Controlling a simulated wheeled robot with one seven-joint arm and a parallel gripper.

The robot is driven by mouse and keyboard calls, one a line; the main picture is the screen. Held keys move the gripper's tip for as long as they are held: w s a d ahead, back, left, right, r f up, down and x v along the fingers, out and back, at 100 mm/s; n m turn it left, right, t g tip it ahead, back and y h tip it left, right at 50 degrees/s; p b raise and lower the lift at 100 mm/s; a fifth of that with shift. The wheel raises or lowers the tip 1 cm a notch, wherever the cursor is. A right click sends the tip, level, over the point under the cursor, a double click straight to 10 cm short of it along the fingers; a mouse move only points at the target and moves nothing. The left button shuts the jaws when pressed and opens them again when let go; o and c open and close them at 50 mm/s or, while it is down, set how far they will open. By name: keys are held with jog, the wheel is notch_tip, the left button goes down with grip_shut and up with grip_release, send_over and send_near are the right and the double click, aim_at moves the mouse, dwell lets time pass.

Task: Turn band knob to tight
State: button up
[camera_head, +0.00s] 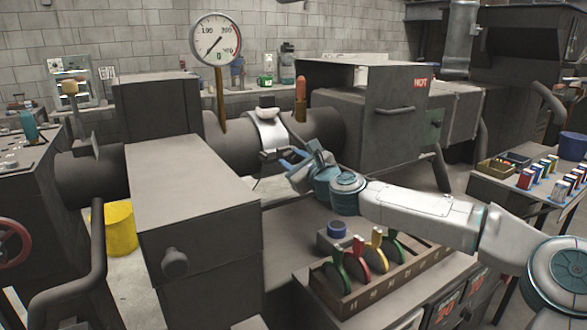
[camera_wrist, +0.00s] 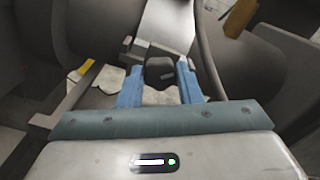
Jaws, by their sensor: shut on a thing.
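The band (camera_head: 267,132) is a pale metal strap around the dark horizontal tube (camera_head: 228,145) in the head view. The band knob (camera_wrist: 160,72) is a dark, blocky knob at the lower end of the strap, which also shows in the wrist view (camera_wrist: 167,25). My gripper (camera_head: 284,160) is at the front of the tube, just below the band. In the wrist view its two blue fingers (camera_wrist: 159,76) stand on either side of the knob and are shut on it. Any tight marking on the knob cannot be made out.
A round gauge (camera_head: 216,39) stands above the tube, left of the band. A box marked HOT (camera_head: 385,95) is to the right. A rack (camera_head: 345,298) of coloured discs stands in front, below my arm. A large dark box (camera_head: 195,200) is at left.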

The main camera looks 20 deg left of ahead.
jog(key=m+b, duration=0.3)
jog(key=m, duration=0.2)
jog(key=shift+f+m, duration=0.15)
jog(key=shift+m, duration=0.15)
jog(key=m+b, duration=0.4)
jog(key=m, duration=0.1)
jog(key=shift+m, duration=0.3)
jog(key=m+b, duration=0.4)
jog(key=m, duration=0.1)
jog(key=shift+w+d, duration=0.1)
jog(key=m+b, duration=0.3)
jog(key=m, duration=0.2)
jog(key=shift+m, duration=0.4)
jog(key=m+b, duration=0.3)
jog(key=m, duration=0.2)
jog(key=shift+f+b, duration=0.1)
jog(key=shift+b, duration=0.2)
jog(key=m+b, duration=0.3)
jog(key=m, duration=0.3)
jog(key=shift+m, duration=0.4)
jog(key=m+b, duration=0.3)
jog(key=m, duration=0.2)
jog(key=shift+f, duration=0.15)
jog(key=m+b, duration=0.3)
jog(key=b, duration=0.1)
jog(key=shift+m+b, duration=0.5)
jog(key=shift+b, duration=0.3)
